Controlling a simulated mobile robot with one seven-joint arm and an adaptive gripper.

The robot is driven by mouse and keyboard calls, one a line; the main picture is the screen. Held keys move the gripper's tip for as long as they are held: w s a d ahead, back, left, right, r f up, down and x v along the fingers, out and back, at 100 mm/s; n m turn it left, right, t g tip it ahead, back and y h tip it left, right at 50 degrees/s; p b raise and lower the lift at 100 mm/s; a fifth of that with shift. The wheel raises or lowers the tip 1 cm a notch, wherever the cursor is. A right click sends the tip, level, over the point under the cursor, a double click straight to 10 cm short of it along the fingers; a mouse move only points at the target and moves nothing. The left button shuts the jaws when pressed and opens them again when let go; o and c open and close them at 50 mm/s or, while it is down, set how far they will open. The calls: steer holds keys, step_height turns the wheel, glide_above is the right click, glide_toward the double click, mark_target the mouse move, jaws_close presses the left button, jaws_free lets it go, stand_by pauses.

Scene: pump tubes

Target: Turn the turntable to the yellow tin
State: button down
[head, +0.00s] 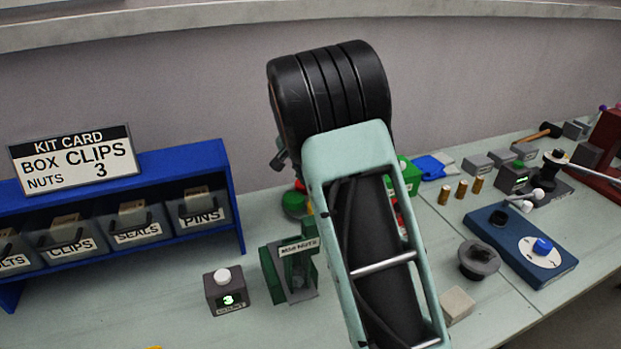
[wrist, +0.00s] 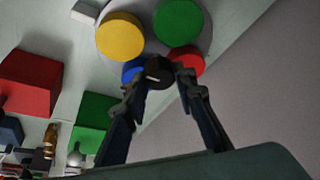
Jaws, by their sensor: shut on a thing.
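In the wrist view the turntable (wrist: 150,45) is a grey disc with a yellow tin (wrist: 119,37), a green tin (wrist: 179,22), a red tin (wrist: 187,64) and a blue tin (wrist: 132,71) around it. My gripper (wrist: 160,82) is shut on this knob. The blue and red tins are partly hidden by the knob and fingers.
A blue rack (head: 180,157) of labelled bins stands at the left. A grey button box (head: 228,291) and a green nut dispenser (head: 291,270) are in front. A blue dial box (head: 520,246), several brass cylinders (head: 461,189) and small blocks lie at the right.

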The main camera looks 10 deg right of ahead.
steer(key=c, duration=1.6)
jaws_free()
steer(key=v, duration=1.2)
steer(key=shift+d, duration=0.1)
